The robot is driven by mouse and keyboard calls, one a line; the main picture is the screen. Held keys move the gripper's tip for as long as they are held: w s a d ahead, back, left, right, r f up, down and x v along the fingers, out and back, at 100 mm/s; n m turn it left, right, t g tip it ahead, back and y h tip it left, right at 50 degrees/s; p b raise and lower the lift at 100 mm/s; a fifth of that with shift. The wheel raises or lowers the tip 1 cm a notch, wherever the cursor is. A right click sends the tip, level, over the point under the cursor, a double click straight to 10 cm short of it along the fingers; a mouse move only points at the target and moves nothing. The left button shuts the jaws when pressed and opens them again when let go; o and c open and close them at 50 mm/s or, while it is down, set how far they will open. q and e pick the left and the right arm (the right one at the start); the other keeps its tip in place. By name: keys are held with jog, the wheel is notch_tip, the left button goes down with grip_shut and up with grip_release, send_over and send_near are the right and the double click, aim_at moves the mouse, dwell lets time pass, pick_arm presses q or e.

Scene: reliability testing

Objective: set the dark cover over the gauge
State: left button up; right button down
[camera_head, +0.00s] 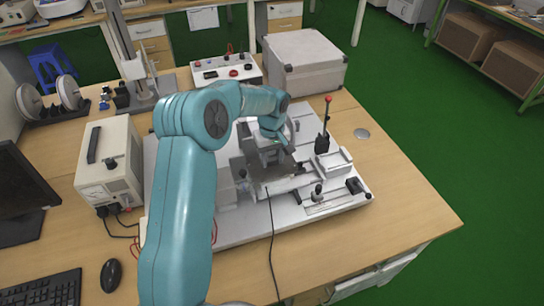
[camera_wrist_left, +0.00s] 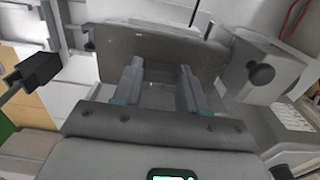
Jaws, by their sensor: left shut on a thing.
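My left gripper (camera_head: 277,150) is over the middle of the grey test machine (camera_head: 232,226). In the left wrist view its two fingers (camera_wrist_left: 158,80) stand apart and reach to a dark grey cover (camera_wrist_left: 155,48), which they hold. In the head view the cover (camera_head: 268,173) shows as a dark, flat shape just below the gripper, close over the machine. I cannot tell whether it touches the machine. I cannot make out the gauge; the arm and cover hide part of the machine. My right gripper is not in view.
A red-knobbed lever (camera_head: 327,112) stands right of the gripper. A grey case (camera_head: 304,64) and a control box (camera_head: 226,70) stand behind. A power supply (camera_head: 110,163) stands left. A black cable (camera_head: 271,240) runs over the front. The table's right front is clear.

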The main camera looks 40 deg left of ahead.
aim_at(273, 159)
pick_arm(q)
jog(key=shift+w+f+b, duration=0.1)
jog(key=shift+f+b, duration=0.25)
jog(key=shift+f, duration=0.2)
jog(key=o, duration=1.1)
jog(key=shift+c, duration=0.2)
jog(key=shift+r+p, duration=0.3)
jog(key=shift+r, duration=0.05)
jog(key=shift+r+p, duration=0.55)
notch_tip(273, 159, up, 12)
jog(key=b, duration=0.1)
jog(key=shift+f+b, duration=0.25)
jog(key=shift+b, duration=0.1)
jog(key=shift+d, duration=0.1)
